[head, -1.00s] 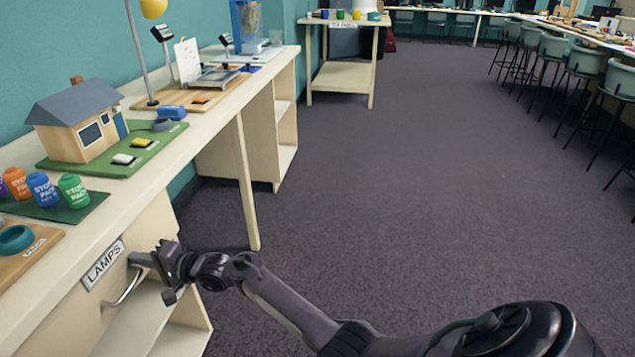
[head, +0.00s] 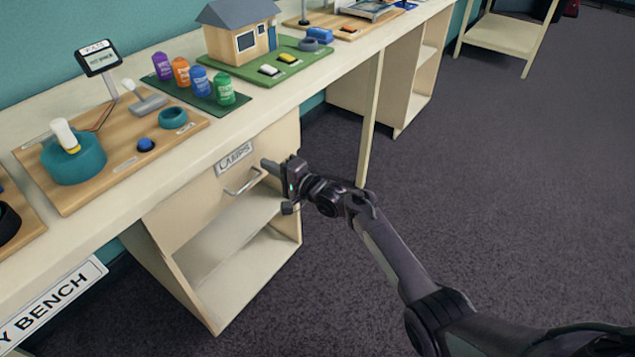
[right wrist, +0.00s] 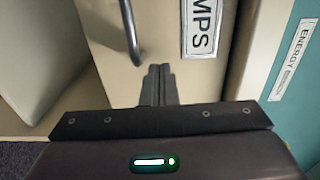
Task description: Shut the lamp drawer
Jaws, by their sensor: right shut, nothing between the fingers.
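The lamp drawer (head: 205,196) is under the long bench, with a "LAMPS" label (head: 234,160) and a curved metal handle (head: 243,182) on its pale front. The front looks about in line with the cabinet; I cannot tell whether a small gap is left. My right gripper (head: 267,165) is shut and empty, its tips at the drawer front, right of the label and above the handle. In the right wrist view the shut fingers (right wrist: 158,82) point at the drawer front (right wrist: 160,30), between handle (right wrist: 131,35) and label (right wrist: 201,28); contact is unclear. My left gripper is out of view.
An open shelf (head: 240,235) lies under the drawer. A bench leg (head: 370,120) stands behind my right gripper. Carpet is free at right.

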